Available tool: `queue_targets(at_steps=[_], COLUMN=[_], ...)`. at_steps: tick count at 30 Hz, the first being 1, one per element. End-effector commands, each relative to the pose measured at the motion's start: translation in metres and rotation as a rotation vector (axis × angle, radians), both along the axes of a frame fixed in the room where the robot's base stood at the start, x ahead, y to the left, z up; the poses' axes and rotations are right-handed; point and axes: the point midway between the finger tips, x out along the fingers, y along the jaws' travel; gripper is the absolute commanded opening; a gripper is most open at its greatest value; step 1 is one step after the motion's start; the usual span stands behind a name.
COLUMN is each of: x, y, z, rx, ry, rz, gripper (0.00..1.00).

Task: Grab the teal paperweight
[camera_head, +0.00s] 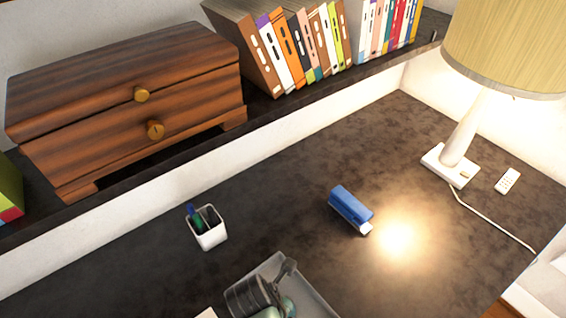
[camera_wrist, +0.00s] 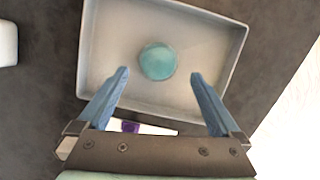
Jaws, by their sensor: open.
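The teal paperweight (camera_wrist: 158,61) is a round, glossy, dome-like piece lying in a shallow grey tray (camera_wrist: 92,50). In the wrist view it sits near the tray's middle. My gripper (camera_wrist: 160,74) is open, its two blue fingers spread apart below and to either side of the paperweight in the picture. Nothing is between the fingers at their tips, and no contact shows. In the head view the tray (camera_head: 318,296) is at the bottom edge, with my dark gripper (camera_head: 287,268) over it, largely hiding what lies inside.
A white pen cup (camera_head: 209,236) stands left of the tray. A blue object (camera_head: 350,206) lies to the right, near a lamp (camera_head: 460,150) and a remote (camera_head: 508,181). A white and purple item (camera_wrist: 140,127) lies beside the tray. A shelf with drawers (camera_head: 140,100) and books runs behind.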

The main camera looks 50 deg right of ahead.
Motion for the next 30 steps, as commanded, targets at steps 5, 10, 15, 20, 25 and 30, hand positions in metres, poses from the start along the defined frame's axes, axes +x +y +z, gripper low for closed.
queue_targets(at_steps=[5,10,15,20,25,30], x=[0.0,0.0,0.001,0.001,0.001,0.001], y=[-0.004,-0.006,-0.008,-0.013,-0.014,-0.014], z=[-0.014,-0.026,-0.048,-0.063,-0.066,-0.066], rx=[0.0,0.0,0.0,-0.001,-0.002,-0.001], ry=[-0.001,-0.001,-0.001,-0.001,-0.004,-0.004], rz=[-0.001,-0.001,-0.003,-0.002,-0.001,-0.001], gripper=[1.0,1.0,1.0,1.0,1.0,0.93])
